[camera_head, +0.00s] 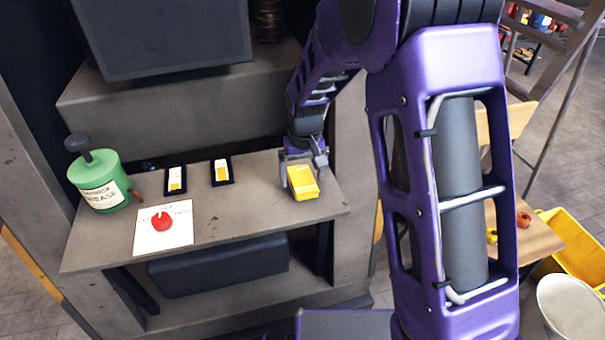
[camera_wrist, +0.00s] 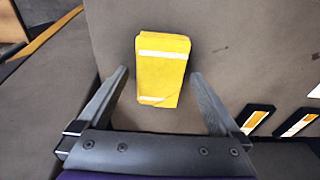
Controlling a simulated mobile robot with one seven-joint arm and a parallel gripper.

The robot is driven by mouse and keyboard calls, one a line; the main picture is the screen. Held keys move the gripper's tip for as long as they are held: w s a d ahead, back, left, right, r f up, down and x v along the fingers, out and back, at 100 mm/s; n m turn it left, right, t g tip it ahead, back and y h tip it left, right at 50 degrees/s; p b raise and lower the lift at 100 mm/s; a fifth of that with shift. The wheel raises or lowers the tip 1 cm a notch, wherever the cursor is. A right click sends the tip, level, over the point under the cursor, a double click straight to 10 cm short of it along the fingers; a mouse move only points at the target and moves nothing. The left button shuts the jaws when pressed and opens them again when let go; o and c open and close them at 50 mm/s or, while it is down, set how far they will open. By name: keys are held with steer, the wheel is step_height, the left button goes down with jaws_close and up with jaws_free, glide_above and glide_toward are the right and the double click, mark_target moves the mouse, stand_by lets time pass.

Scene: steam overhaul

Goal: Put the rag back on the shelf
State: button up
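The rag (camera_head: 303,182) is a folded yellow cloth lying near the right end of the grey shelf (camera_head: 250,206). In the wrist view the rag (camera_wrist: 162,72) has white stripes across it and lies flat on the shelf surface (camera_wrist: 235,40). My gripper (camera_head: 303,160) is at the rag's back edge in the head view. In the wrist view my gripper (camera_wrist: 158,84) is open, with one finger on each side of the rag's near end. Gaps show between the fingers and the rag.
A green grease can (camera_head: 100,182) stands at the shelf's left end. A white card with a red knob (camera_head: 162,222) and two dark-framed gauges (camera_head: 175,180) (camera_head: 222,171) are left of the rag. A dark box (camera_head: 218,265) sits below. A yellow crate (camera_head: 575,250) is at right.

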mark_target(304, 183)
step_height(304, 183, up, 12)
steer(key=s+p, duration=0.1)
steer(key=p, duration=0.1)
steer(key=shift+s+d+r, duration=0.15)
steer(key=shift+s+d, duration=0.05)
steer(key=shift+s, duration=0.05)
stand_by(0.6)
